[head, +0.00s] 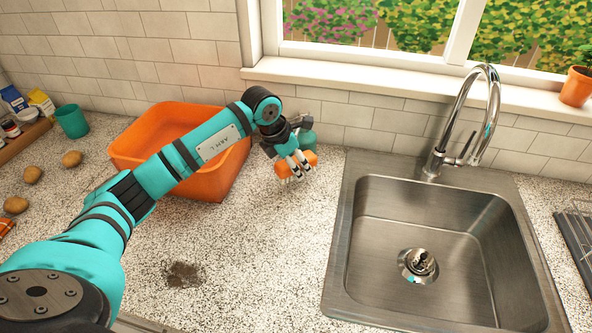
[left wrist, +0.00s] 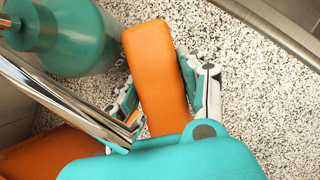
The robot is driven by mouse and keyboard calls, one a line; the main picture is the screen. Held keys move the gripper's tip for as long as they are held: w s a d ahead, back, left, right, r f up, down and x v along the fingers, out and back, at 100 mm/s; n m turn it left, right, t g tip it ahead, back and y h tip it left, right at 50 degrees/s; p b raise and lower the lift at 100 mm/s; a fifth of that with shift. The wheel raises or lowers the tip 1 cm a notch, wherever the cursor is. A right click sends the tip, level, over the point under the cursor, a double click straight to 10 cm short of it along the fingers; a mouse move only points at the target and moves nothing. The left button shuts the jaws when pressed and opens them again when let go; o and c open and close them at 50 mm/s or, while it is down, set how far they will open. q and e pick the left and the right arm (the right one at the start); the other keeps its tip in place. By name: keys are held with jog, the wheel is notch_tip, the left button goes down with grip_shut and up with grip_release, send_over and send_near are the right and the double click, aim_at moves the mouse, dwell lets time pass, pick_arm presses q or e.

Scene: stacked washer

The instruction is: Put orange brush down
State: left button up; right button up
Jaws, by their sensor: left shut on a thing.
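The orange brush (head: 296,166) is between the fingers of my left gripper (head: 296,164), on the counter between the orange basin and the sink. My left gripper is shut on it. In the left wrist view the brush's orange back (left wrist: 158,70) shows between the two fingers of the left gripper (left wrist: 162,92), with speckled counter around it. The brush is low over the counter; I cannot tell whether it touches. Its underside is mostly hidden. My right gripper is not in view.
A teal bottle (left wrist: 60,35) stands close beside the brush. An orange basin (head: 215,180) is to the left, partly behind my arm. A steel sink (head: 345,215) with a tall faucet (head: 437,160) is to the right. A dark stain (head: 183,275) marks the otherwise clear front counter.

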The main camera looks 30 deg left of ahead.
pick_arm(q)
notch_tip(320, 180, down, 3)
jog(key=shift+r+p, duration=0.15)
jog(key=shift+p, duration=0.55)
jog(key=shift+f, duration=0.35)
jog(key=shift+f, duration=0.1)
jog(key=o, duration=1.2)
jog(key=b+v, duration=0.3)
jog(key=v, duration=0.8)
jog(key=shift+s+a+r, duration=0.1)
jog(key=shift+s+r, duration=0.1)
jog(key=shift+r, duration=0.35)
